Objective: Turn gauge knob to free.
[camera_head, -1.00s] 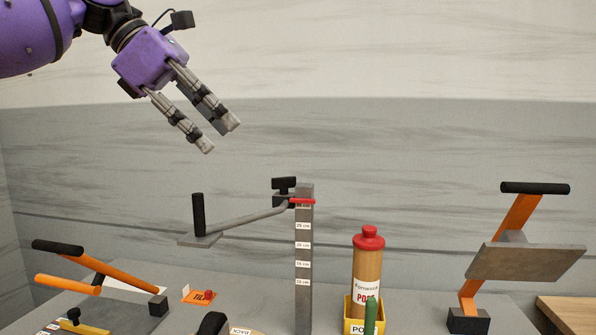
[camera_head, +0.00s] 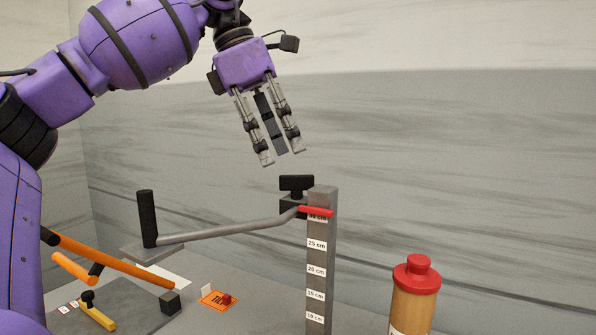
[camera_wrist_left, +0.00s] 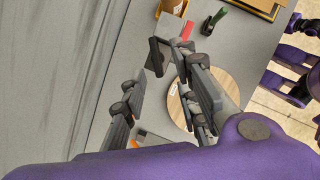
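The gauge knob (camera_head: 297,184) is a black T-shaped knob at the top of an upright grey gauge post (camera_head: 322,255) with centimetre labels. Its crossbar lies roughly level in the head view. A red pointer (camera_head: 317,211) sits by the 30 cm label. My left gripper (camera_head: 281,155) is open and empty, fingers pointing down, just above the knob and apart from it. In the left wrist view, a dark shape that looks like the knob (camera_wrist_left: 157,57) lies just beyond the spread fingertips (camera_wrist_left: 162,80).
A grey arm (camera_head: 225,229) with a black upright handle (camera_head: 147,218) reaches left from the post. A red-capped container (camera_head: 413,295) stands to the right. Orange levers (camera_head: 115,262) and a tilt label (camera_head: 219,299) are at lower left. Space above the post's right side is free.

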